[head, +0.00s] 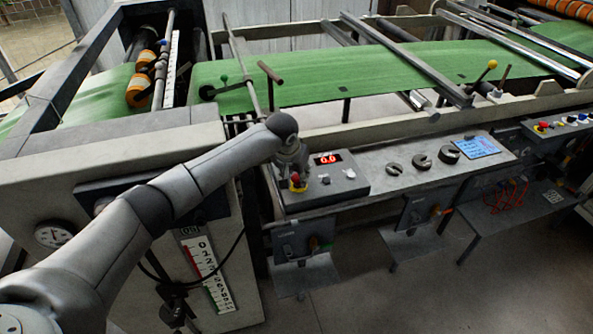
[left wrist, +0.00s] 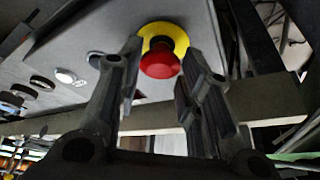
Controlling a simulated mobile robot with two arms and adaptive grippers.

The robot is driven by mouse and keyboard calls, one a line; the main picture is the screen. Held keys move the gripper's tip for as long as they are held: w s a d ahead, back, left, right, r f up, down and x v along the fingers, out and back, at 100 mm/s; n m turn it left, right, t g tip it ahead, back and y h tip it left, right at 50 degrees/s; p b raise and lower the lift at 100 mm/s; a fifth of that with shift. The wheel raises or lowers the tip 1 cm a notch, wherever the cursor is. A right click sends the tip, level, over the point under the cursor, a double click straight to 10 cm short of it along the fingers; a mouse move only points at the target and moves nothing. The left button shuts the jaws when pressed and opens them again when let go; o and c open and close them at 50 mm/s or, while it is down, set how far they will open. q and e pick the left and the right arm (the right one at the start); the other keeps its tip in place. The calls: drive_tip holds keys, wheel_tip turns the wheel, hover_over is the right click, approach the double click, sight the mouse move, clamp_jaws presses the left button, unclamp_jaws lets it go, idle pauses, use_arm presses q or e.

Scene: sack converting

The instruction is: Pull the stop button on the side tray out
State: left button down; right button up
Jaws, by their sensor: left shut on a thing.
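The stop button (left wrist: 160,64) is a red knob on a yellow collar (left wrist: 175,33), set in a grey control box in the left wrist view. In the head view the button (head: 296,181) sits at the left end of the box (head: 347,187), on the side tray (head: 384,179). My left gripper (head: 294,170) reaches down over it and partly covers it. In the left wrist view its two fingers (left wrist: 162,58) stand on either side of the red knob, shut on it. I cannot tell whether the button is pulled out. My right gripper is not in view.
A green sheet (head: 330,75) runs over rollers behind. A T-handle lever (head: 270,73) stands behind the box.

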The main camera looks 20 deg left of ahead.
use_arm(q)
drive_tip(key=shift+w+r, duration=0.1)
drive_tip(key=shift+r, duration=0.1)
drive_tip(key=c, duration=1.2)
unclamp_jaws()
drive_tip(key=shift+r, duration=0.1)
drive_tip(key=shift+o, duration=1.1)
drive_tip(key=v, duration=1.2)
